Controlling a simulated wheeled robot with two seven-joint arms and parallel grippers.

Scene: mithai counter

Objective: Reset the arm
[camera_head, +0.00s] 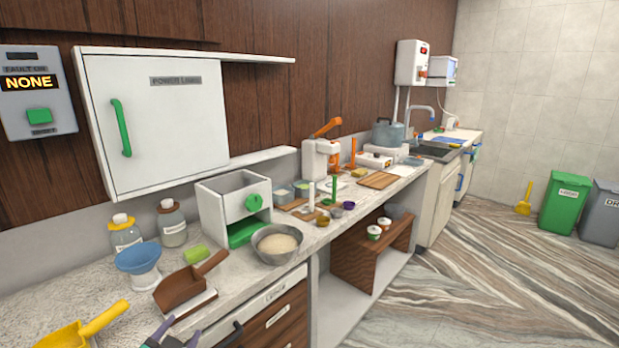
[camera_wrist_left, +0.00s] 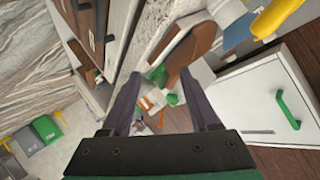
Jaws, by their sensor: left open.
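My left gripper (camera_head: 171,340) shows at the bottom edge of the head view, in front of the counter's near end. In the left wrist view its two dark fingers (camera_wrist_left: 158,82) stand apart with nothing between them. Beyond the fingers the wrist view shows the counter and the white cabinet, tilted. A brown scoop (camera_head: 187,284) lies on the counter just beyond the gripper in the head view, apart from it as far as I can tell. Most of the left arm is out of frame. My right gripper is in neither view.
A yellow scoop (camera_head: 92,328), blue funnel bowl (camera_head: 138,258), metal bowl (camera_head: 277,244) and white box with a green knob (camera_head: 234,206) crowd the near counter. A white wall cabinet (camera_head: 158,120) hangs above. The floor (camera_head: 470,280) at right is clear up to the green bin (camera_head: 565,204).

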